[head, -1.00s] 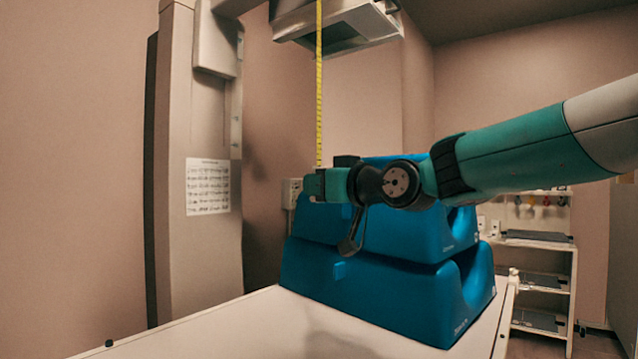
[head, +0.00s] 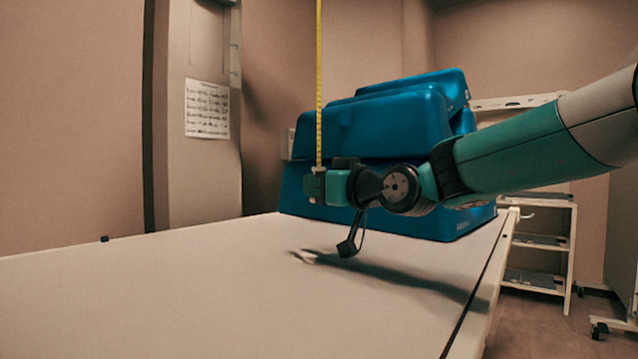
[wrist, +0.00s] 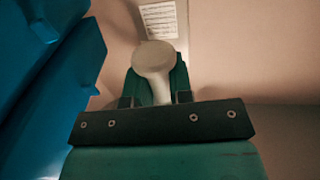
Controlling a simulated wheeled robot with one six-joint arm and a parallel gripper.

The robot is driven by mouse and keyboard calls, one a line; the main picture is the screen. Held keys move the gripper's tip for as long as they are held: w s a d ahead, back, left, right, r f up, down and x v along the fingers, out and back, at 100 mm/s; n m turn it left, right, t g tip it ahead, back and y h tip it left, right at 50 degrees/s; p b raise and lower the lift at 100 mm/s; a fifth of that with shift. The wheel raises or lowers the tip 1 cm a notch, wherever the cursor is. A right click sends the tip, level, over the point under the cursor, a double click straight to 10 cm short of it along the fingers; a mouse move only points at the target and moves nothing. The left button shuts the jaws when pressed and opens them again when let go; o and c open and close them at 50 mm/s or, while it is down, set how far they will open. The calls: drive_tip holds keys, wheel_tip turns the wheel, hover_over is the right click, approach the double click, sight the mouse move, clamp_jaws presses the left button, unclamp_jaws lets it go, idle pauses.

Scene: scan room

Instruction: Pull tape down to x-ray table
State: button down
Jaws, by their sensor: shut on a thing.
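The yellow tape (head: 319,85) hangs straight down from above the top edge of the head view and ends at my gripper (head: 313,186). My gripper is shut on the tape's end, low over the white x-ray table (head: 150,290) with a visible gap. The arm's shadow falls on the tabletop. In the wrist view a pale rounded piece (wrist: 154,62), seemingly the tape's end, sits between the fingers. The upper end of the tape is out of view.
Stacked blue blocks (head: 375,125) stand on the table just behind my gripper. A grey column (head: 200,160) with a paper chart (head: 207,108) stands behind the table. A shelf cart (head: 545,240) is at the right. The front and left of the tabletop are clear.

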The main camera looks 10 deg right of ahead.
drive_tip(key=shift+d+f, duration=0.1)
drive_tip(key=shift+f, duration=0.15)
drive_tip(key=c, duration=1)
unclamp_jaws()
drive_tip(key=shift+r, duration=0.1)
drive_tip(key=v, duration=1.7)
drive_tip(key=shift+s, duration=0.25)
